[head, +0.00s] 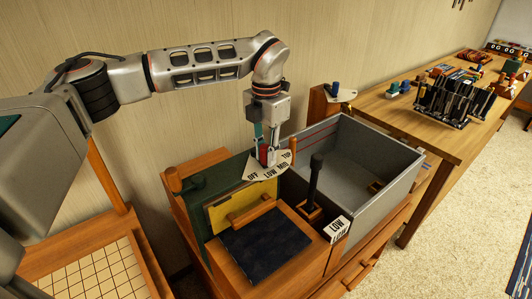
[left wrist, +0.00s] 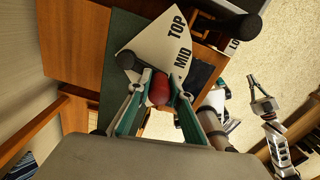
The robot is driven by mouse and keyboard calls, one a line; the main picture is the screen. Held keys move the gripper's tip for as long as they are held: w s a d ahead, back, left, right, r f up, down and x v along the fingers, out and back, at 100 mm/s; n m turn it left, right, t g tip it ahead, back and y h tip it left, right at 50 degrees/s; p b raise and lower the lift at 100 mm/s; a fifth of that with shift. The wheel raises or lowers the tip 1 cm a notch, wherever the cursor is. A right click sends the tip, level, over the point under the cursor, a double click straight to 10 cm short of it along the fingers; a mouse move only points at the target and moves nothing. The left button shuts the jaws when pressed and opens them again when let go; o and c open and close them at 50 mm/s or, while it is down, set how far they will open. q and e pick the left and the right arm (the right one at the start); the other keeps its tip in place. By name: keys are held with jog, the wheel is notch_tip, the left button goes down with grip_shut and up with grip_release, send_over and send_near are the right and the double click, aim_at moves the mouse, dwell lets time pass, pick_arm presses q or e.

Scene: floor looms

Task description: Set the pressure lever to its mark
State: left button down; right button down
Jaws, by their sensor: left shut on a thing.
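In the left wrist view the plate (left wrist: 152,45) shows MID and TOP. My left gripper (head: 267,152) is above the plate, shut on the lever's red knob (head: 264,153). The red knob (left wrist: 159,89) sits between both fingertips in the left wrist view. The fingers hide part of the lever, so I cannot tell which mark it points at. My right gripper (left wrist: 263,98) shows apart at the right of the wrist view, open and empty.
A white block marked LOW (head: 337,229) stands beside a black upright handle (head: 315,180) in a wooden socket. A grey open bin (head: 395,172) is behind. A dark pad (head: 262,243) lies in front. A wooden bench (head: 425,137) with tools runs along the right.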

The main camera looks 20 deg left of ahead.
pick_arm(q)
jog(key=c, duration=1.8)
grip_release()
jog(key=shift+c, duration=0.2)
notch_tip(320, 180, up, 12)
